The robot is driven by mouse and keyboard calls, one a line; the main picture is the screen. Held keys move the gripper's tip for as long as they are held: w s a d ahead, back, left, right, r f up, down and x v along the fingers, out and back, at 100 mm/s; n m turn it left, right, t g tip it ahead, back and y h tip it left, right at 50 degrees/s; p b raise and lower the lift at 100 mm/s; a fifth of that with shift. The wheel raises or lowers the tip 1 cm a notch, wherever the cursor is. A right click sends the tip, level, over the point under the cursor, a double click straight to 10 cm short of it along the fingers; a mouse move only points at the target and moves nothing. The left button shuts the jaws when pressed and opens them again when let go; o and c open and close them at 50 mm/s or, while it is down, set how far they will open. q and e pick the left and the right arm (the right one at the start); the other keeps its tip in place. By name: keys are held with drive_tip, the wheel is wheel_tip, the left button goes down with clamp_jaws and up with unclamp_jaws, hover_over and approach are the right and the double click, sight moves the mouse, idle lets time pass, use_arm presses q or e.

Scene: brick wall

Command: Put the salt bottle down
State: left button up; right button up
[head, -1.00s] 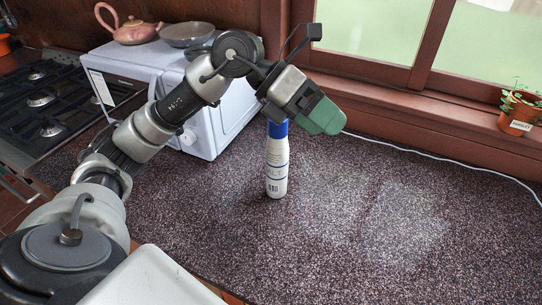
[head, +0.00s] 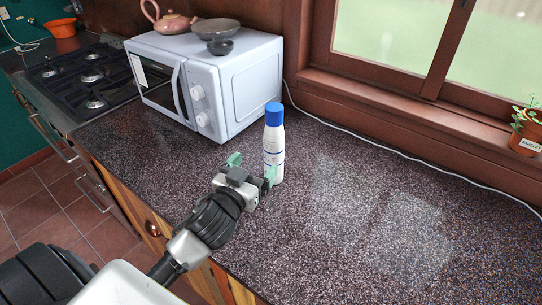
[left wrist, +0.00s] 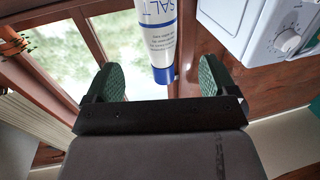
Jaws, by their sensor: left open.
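The salt bottle (head: 273,150), white with a blue cap, stands upright on the speckled countertop (head: 330,235) in front of the microwave's right side. My left gripper (head: 252,168) is open, low at the bottle's near left, its green fingers apart. One finger overlaps the bottle's lower part in the head view; I cannot tell whether it touches. In the left wrist view the bottle (left wrist: 158,35) appears upside down, beyond and between the open fingers (left wrist: 162,80), its SALT label partly cut off. My right gripper is not in view.
A white microwave (head: 232,88) stands behind the bottle, with a teapot (head: 170,22) and bowls (head: 216,29) on top. A gas stove (head: 88,75) is at the left. A white cable (head: 380,148) runs along the back. The counter to the right is clear.

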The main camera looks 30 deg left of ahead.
sight(269, 146)
use_arm(q)
drive_tip(key=w, duration=0.3)
drive_tip(key=w+p, duration=0.1)
drive_tip(key=w, duration=0.1)
drive_tip(key=shift+w+a+f, duration=0.1)
drive_tip(key=shift+w+a, duration=0.1)
drive_tip(key=shift+a, duration=0.1)
drive_tip(key=w, duration=0.1)
drive_tip(key=w+p, duration=0.1)
drive_tip(key=w, duration=0.1)
drive_tip(key=w+p, duration=0.1)
drive_tip(key=w, duration=0.1)
drive_tip(key=shift+d+r, duration=0.1)
drive_tip(key=shift+r, duration=0.25)
drive_tip(key=shift+w+f, duration=0.1)
drive_tip(key=shift+w, duration=0.1)
drive_tip(key=shift+s, duration=0.1)
drive_tip(key=shift+c, duration=0.3)
